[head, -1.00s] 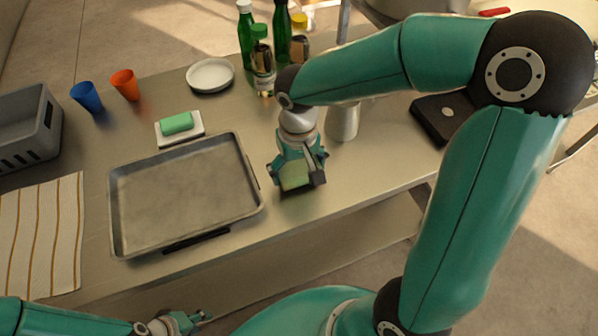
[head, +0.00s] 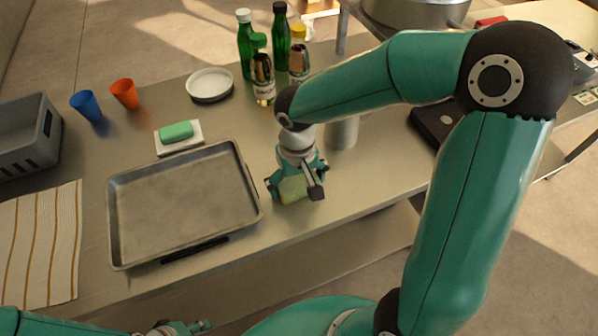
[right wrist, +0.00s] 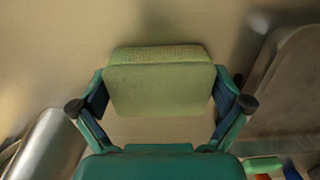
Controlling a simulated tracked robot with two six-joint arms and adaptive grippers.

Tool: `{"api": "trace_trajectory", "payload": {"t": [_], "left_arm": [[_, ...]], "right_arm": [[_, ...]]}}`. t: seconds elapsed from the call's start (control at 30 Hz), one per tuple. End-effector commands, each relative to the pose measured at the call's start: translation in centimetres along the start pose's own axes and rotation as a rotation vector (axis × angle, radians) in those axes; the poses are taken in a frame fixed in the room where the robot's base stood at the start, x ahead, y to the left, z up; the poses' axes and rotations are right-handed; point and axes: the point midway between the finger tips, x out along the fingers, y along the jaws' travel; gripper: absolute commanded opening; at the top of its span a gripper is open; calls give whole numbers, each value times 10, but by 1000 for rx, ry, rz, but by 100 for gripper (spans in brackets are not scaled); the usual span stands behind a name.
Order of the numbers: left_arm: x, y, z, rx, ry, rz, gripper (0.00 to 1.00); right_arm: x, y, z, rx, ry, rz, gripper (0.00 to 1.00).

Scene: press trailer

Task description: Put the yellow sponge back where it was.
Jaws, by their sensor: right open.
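The yellow-green sponge (head: 293,188) is at the near part of the metal table, right of the baking tray. My right gripper (head: 296,192) is directly over it, pointing down, with a finger on either side. In the right wrist view the sponge (right wrist: 158,90) lies between the two spread fingers of the gripper (right wrist: 161,105). The fingers are open and close to its sides; I cannot tell whether they touch it. The sponge's underside is hidden. My left gripper (head: 186,327) shows only partly at the bottom edge of the head view, away from the sponge.
The baking tray (head: 120,235) lies left of the sponge. A green soap bar (head: 176,131) sits on a white dish (head: 163,147) behind it. A metal canister (head: 342,134) and several bottles (head: 262,80) stand behind my right gripper. Bare table lies to the sponge's right.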

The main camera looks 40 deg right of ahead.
Motion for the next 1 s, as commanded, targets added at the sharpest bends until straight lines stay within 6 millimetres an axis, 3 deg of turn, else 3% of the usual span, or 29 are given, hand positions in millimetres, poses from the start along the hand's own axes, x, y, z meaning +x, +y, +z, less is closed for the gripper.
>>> {"api": "trace_trajectory", "payload": {"t": [0.17,0.6,0.8,1.0], "left_arm": [[-2,1,0,0,0,0,40],[-5,2,0,0,0,0,40],[-6,2,0,0,0,0,40],[-6,2,0,0,0,0,40]], "right_arm": [[-18,0,-2,0,5,0,100],[-102,-1,-1,-1,5,-2,100],[-120,0,0,-1,1,0,100],[-122,0,0,0,0,0,100]]}}
